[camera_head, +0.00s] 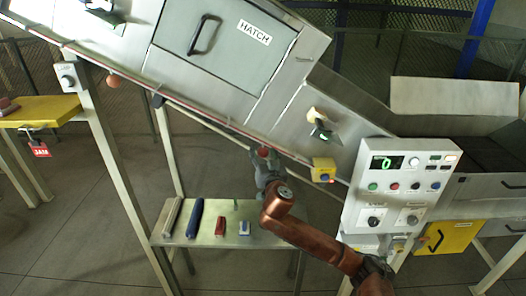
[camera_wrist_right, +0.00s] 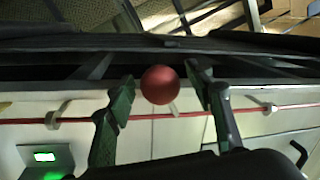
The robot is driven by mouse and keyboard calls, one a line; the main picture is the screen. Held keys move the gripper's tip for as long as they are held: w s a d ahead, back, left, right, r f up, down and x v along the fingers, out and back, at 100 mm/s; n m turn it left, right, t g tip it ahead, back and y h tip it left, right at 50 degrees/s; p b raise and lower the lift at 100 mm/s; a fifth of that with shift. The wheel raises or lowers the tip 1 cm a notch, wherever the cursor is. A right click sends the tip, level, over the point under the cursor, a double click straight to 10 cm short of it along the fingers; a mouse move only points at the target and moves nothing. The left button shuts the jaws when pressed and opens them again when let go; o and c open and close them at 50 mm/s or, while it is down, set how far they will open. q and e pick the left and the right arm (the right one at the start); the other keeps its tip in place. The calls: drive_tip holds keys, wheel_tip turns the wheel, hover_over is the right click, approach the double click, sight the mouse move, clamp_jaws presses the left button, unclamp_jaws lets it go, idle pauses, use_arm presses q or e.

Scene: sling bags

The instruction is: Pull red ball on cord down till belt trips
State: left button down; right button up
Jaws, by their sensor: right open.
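The red ball (camera_wrist_right: 159,84) shows in the right wrist view between the two green fingers of my right gripper (camera_wrist_right: 160,76), with a visible gap on each side. In the head view the ball (camera_head: 264,152) is a small red spot at the tip of my right gripper (camera_head: 265,161), partly hidden by it. The right gripper is open. The red cord (camera_wrist_right: 180,115) runs across the wrist view along the pale conveyor side, through ring guides. The sloping conveyor (camera_head: 165,75) fills the upper head view. My left gripper is not in view.
Another reddish ball (camera_head: 113,80) hangs under the conveyor at the left. The control box (camera_head: 393,195) with a green display stands right of my arm. A small yellow box (camera_head: 323,170) is beside the gripper. A bench (camera_head: 262,232) with several tools is below.

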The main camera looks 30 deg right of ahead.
clamp_jaws()
idle(0.7)
drive_tip(key=shift+f, duration=0.15)
